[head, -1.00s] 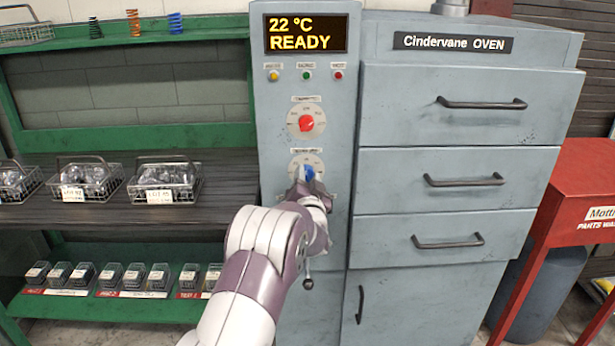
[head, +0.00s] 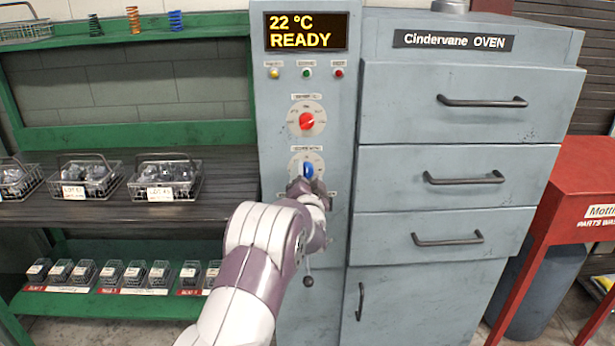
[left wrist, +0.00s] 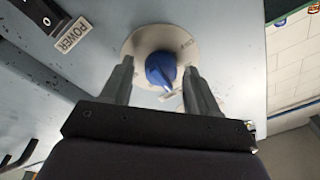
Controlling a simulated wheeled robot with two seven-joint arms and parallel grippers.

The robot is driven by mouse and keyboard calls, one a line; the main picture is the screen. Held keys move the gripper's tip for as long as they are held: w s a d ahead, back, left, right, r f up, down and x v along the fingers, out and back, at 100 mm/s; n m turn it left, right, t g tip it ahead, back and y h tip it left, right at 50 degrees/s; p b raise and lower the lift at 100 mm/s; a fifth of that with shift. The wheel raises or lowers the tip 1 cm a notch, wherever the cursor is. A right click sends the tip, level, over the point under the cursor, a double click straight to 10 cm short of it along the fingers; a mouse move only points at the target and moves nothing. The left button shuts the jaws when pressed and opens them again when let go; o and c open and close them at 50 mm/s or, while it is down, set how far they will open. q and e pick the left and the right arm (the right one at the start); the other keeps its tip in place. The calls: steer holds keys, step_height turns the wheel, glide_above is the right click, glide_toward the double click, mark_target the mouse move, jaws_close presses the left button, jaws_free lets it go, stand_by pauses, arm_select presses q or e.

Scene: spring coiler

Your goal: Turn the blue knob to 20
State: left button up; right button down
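The blue knob (head: 308,170) sits on a round pale dial (head: 293,165) on the oven's control panel, below the red knob (head: 306,121). In the head view its lower part is hidden by my left gripper (head: 308,184). In the left wrist view the blue knob (left wrist: 161,69) shows between and ahead of the two fingertips of my left gripper (left wrist: 163,75), with a gap on each side. The left gripper is open and does not hold the knob. The dial numbers are too blurred to read. My right gripper is not in view.
The display (head: 306,32) reads 22 °C READY. Drawers with dark handles (head: 465,179) are to the right. A lever with a dark ball (head: 308,282) hangs below my gripper. A shelf (head: 100,215) with wire baskets stands left; a red stand (head: 575,190) stands right.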

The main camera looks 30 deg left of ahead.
arm_select(q)
steer(key=v, duration=1.2)
steer(key=shift+s+d, duration=0.25)
steer(key=shift+s, duration=0.05)
